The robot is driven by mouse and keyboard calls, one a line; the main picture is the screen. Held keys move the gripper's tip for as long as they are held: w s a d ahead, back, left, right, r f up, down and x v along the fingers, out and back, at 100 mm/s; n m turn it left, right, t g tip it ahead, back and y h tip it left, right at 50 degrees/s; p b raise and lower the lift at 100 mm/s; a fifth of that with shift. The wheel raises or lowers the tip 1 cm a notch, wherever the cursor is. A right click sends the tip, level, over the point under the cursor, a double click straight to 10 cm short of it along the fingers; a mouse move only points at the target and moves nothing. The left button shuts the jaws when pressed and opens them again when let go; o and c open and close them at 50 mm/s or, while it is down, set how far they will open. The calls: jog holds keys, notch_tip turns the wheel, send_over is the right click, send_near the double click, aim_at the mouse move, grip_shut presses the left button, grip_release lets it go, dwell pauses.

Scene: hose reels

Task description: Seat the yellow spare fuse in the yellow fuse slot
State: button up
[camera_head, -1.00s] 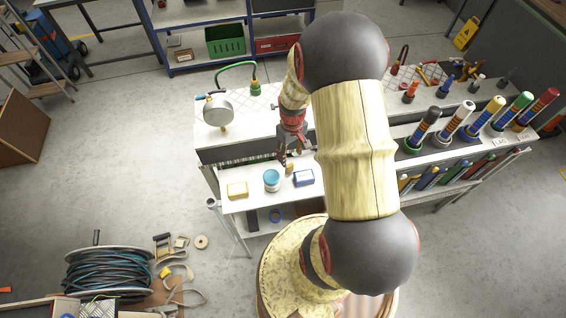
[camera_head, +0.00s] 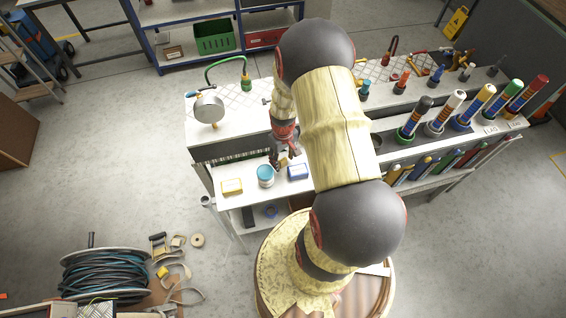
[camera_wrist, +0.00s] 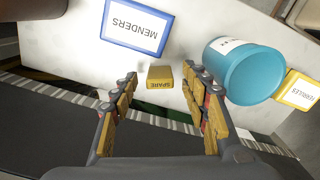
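The yellow block marked SPARE (camera_wrist: 160,77) sits on the white lower shelf in the wrist view, its label upside down. My gripper (camera_wrist: 161,83) is open, its padded fingers apart to the left and right of the block, with a gap visible on both sides. I cannot tell how far the fingertips are above the shelf. In the head view my gripper (camera_head: 281,161) points down over the shelf, and the block is mostly hidden there. I cannot make out a yellow fuse slot in either view.
A blue-rimmed MENDERS box (camera_wrist: 136,24), a teal can (camera_wrist: 240,70) and a yellow-rimmed FERRULES box (camera_wrist: 299,90) stand near the block. Several coloured tubes (camera_head: 475,108) stand in holders on the right of the bench. A gauge (camera_head: 209,108) stands on its left.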

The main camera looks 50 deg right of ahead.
jog(key=shift+c, duration=1.2)
jog(key=c, duration=0.8)
jog(key=shift+o, duration=0.2)
jog(key=shift+r, duration=0.1)
